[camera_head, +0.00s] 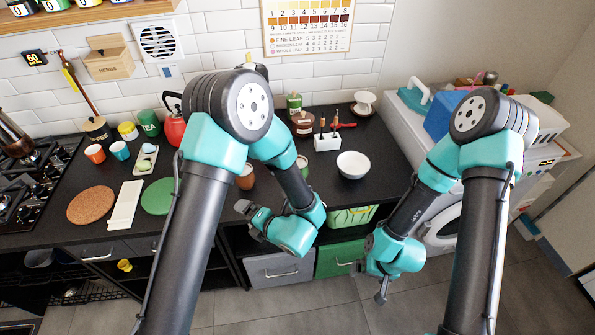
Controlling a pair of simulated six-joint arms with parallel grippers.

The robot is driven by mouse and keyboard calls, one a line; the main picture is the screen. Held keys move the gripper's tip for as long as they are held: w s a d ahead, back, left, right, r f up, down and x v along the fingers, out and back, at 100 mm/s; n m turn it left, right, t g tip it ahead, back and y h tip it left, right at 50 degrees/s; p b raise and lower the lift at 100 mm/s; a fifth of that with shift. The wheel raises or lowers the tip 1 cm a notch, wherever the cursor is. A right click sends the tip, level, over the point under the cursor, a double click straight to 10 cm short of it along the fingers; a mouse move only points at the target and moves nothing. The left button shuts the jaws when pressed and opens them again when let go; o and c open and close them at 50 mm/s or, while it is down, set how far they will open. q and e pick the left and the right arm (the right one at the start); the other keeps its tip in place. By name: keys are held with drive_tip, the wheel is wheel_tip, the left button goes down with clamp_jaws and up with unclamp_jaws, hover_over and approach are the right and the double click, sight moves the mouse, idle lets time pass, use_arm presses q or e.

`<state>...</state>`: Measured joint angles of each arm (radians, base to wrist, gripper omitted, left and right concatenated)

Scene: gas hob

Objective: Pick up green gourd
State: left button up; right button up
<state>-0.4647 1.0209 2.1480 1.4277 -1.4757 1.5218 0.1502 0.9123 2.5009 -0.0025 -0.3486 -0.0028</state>
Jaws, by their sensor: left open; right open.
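I cannot pick out a green gourd for certain. A small light tray (155,156) on the black counter holds little items, one of them greenish, too small to identify. My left gripper (250,213) is open and empty near the counter's front edge, right of the tray. My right gripper (382,292) is open and hangs low in front of the cabinets, well away from the counter top. My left arm hides part of the counter's middle.
A cork mat (90,205), a white board (125,205) and a green mat (158,196) lie left of my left arm. A white bowl (353,165) stands right. Cups, canisters and a red kettle (174,130) line the back. The hob (30,185) is far left.

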use_arm(q)
drive_tip(key=w+d+r+n+t+h, duration=0.2)
drive_tip(key=w+d+r+t, duration=0.25)
drive_tip(key=w+d, duration=0.35)
drive_tip(key=w+d+f+n+h, duration=0.1)
drive_tip(key=d+n, duration=0.1)
drive_tip(key=d, duration=0.1)
drive_tip(key=w+d+f+n+h, duration=0.1)
drive_tip(key=w+d+n, duration=0.1)
drive_tip(key=d, duration=0.1)
drive_tip(key=w+d+f+n+h, duration=0.1)
drive_tip(key=d+n, duration=0.2)
drive_tip(key=shift+w+h, duration=0.3)
drive_tip(key=shift+h, duration=0.1)
drive_tip(key=shift+w+a+f, duration=0.2)
drive_tip(key=shift+w+f, duration=0.05)
drive_tip(key=shift+w, duration=0.25)
drive_tip(key=shift+x, duration=3.2)
drive_tip(key=shift+s, duration=0.1)
drive_tip(key=shift+c, duration=0.3)
